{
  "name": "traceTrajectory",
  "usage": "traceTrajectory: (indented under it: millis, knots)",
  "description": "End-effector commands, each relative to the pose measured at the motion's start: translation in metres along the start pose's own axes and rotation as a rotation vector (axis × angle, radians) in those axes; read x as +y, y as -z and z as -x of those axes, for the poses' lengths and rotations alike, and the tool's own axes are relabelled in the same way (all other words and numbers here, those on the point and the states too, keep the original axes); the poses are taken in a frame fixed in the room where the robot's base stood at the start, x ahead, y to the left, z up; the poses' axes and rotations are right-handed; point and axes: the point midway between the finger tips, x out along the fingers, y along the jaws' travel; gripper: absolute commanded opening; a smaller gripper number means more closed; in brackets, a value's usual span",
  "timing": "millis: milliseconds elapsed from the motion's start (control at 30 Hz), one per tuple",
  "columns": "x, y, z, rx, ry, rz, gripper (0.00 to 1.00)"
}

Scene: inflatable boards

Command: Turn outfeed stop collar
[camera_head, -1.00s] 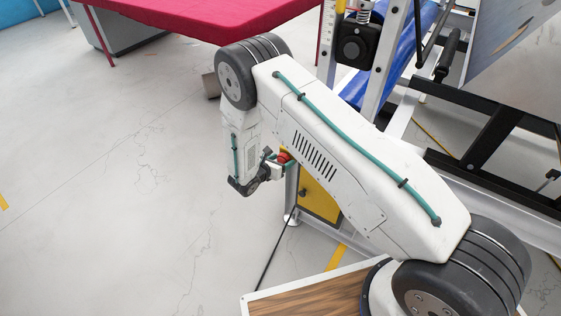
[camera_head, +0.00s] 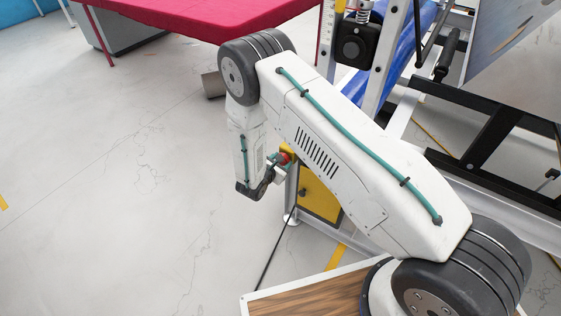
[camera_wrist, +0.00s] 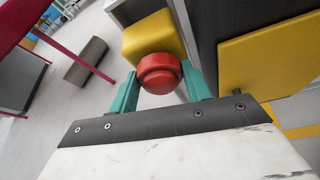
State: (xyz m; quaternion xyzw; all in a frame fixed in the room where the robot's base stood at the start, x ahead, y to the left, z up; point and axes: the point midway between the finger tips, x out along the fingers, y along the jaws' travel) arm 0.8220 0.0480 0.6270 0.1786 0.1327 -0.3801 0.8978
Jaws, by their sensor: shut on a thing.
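The red stop collar (camera_wrist: 159,74) is a round knob with a stepped rim on a yellow box (camera_wrist: 150,37). The collar is still against the box. In the head view my gripper (camera_head: 279,161) is small and partly hidden by my wrist. The collar's far side is hidden.
A yellow panel (camera_wrist: 272,58) and dark panel stand close on the right of the collar. A grey cylinder (camera_wrist: 85,62) lies on the floor at left, near a red-covered table (camera_head: 200,12). A metal frame with a blue roller (camera_head: 404,50) stands at right.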

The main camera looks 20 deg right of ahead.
Motion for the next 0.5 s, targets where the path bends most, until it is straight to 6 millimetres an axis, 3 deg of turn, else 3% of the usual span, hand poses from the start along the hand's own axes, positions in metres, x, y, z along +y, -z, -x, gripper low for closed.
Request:
traceTrajectory:
  millis: [500]
  knots:
    - [-0.0004, -0.0001, 0.0000, -0.001, -0.070, -0.165, 0.25]
